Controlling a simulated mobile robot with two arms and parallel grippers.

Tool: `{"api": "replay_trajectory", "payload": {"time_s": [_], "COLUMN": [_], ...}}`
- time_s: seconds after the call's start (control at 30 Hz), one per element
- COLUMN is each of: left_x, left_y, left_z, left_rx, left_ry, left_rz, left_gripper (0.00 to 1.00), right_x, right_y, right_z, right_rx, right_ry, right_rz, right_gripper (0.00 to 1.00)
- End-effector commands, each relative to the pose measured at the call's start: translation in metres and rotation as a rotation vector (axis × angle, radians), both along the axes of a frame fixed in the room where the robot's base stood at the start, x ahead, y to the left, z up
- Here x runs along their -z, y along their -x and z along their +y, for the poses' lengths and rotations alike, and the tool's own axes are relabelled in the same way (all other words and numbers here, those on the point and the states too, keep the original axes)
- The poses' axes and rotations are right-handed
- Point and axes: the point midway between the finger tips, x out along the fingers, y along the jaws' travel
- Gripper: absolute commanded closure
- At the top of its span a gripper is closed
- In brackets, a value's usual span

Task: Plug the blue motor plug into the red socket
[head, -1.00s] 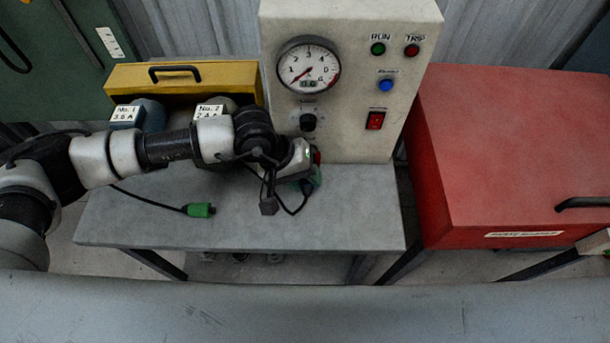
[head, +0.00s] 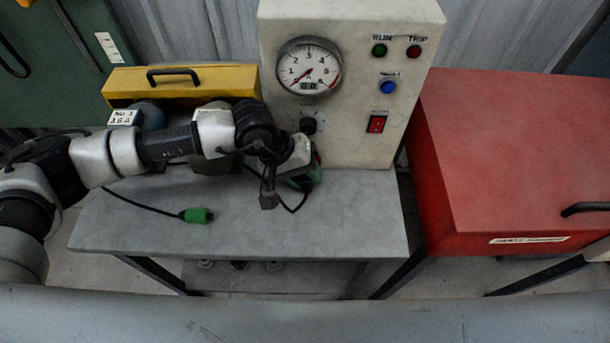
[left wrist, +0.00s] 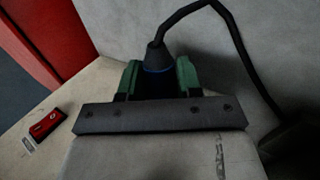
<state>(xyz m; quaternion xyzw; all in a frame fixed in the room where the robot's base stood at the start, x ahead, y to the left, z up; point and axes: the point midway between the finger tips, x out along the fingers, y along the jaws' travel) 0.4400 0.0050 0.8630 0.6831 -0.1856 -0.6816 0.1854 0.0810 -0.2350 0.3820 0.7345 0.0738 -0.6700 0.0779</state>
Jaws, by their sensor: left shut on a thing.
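My left gripper (head: 310,178) is at the lower front of the cream control panel, just above the bench. In the left wrist view its green fingers (left wrist: 158,80) are shut on a dark plug with a blue ring (left wrist: 157,70). A black cable (left wrist: 192,10) leaves the back of this blue motor plug. The red socket is not clearly seen; my gripper and wrist cover the lower panel. I cannot tell whether the plug touches or sits in it. My right gripper is not in view.
A green plug (head: 197,215) lies on the grey bench (head: 240,230) with its cable. The cream panel (head: 350,110) bears a gauge, a knob, lamps and a red switch (head: 377,124). A red chest (head: 510,150) stands at right, a yellow toolbox (head: 180,84) at back left.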

Motion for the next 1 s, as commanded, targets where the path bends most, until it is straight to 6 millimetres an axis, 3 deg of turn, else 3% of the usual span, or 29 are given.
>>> {"api": "replay_trajectory", "payload": {"time_s": [0.07,0.1,0.3,0.67,1.0], "left_x": [0.000,0.000,0.000,-0.006,-0.062], "left_y": [0.000,0.000,0.000,0.000,-0.001], "left_z": [0.000,0.000,0.000,0.004,0.037], "left_rx": [-0.001,-0.001,-0.001,-0.001,-0.002], "left_ry": [0.000,0.000,0.000,0.000,0.001], "left_rz": [-0.001,-0.001,-0.001,-0.002,-0.005], "left_gripper": [0.89,0.63,0.36,0.36,0.36], "right_x": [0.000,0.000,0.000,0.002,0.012], "right_y": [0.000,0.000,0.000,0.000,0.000], "right_z": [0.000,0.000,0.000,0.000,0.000], "right_rx": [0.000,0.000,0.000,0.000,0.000], "right_ry": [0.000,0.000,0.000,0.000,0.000], "right_rz": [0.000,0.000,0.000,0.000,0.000], "right_gripper": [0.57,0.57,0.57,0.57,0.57]}}
